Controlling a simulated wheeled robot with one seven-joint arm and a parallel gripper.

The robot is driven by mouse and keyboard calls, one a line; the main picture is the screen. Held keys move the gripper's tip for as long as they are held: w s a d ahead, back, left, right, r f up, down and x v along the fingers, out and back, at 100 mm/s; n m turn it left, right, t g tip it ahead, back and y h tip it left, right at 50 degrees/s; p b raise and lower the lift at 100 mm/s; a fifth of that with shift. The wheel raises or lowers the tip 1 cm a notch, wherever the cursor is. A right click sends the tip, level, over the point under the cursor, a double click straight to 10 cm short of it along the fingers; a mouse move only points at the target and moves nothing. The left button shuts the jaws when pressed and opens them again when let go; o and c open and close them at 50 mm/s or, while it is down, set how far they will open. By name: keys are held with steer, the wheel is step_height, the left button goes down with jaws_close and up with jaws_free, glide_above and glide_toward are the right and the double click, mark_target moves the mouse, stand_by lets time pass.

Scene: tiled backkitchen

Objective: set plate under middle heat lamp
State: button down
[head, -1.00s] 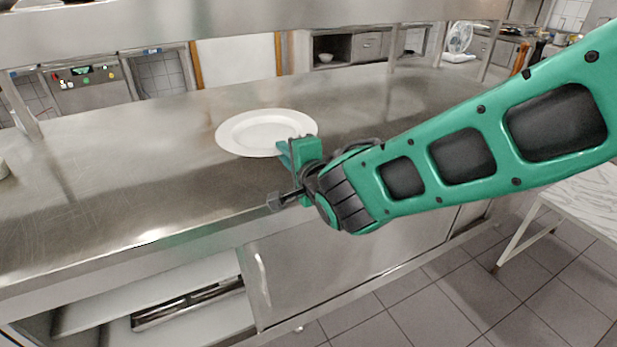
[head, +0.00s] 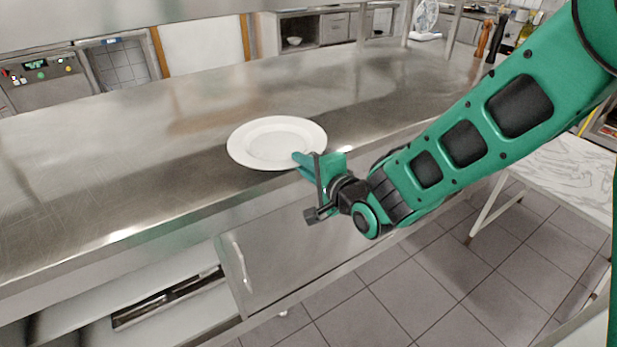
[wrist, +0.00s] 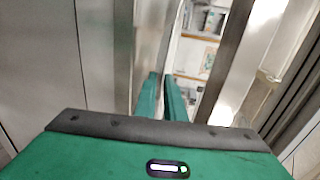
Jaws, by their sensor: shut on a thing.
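A white round plate (head: 249,153) is level over the front part of the steel counter in the head view. My gripper (head: 304,161) is shut on its near right rim, reaching in from the counter's front edge. I cannot tell whether the plate touches the counter or is held just above it. In the wrist view the two green fingers (wrist: 162,98) are close together; the plate is not clearly visible there. No heat lamp can be made out in either view.
The steel counter (head: 120,160) is bare to the left of the plate and behind it. A steel overshelf (head: 130,15) spans the top of the head view above the counter. A marble-topped table (head: 565,170) stands at the right.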

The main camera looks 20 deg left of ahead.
steer(key=shift+w+d+f, duration=0.1)
steer(key=shift+d, duration=0.15)
step_height(320, 180, down, 4)
steer(key=shift+r, duration=0.1)
steer(key=c, duration=1.8)
jaws_free()
steer(key=shift+f, duration=0.2)
steer(key=shift+c, duration=0.2)
steer(key=shift+r, duration=0.1)
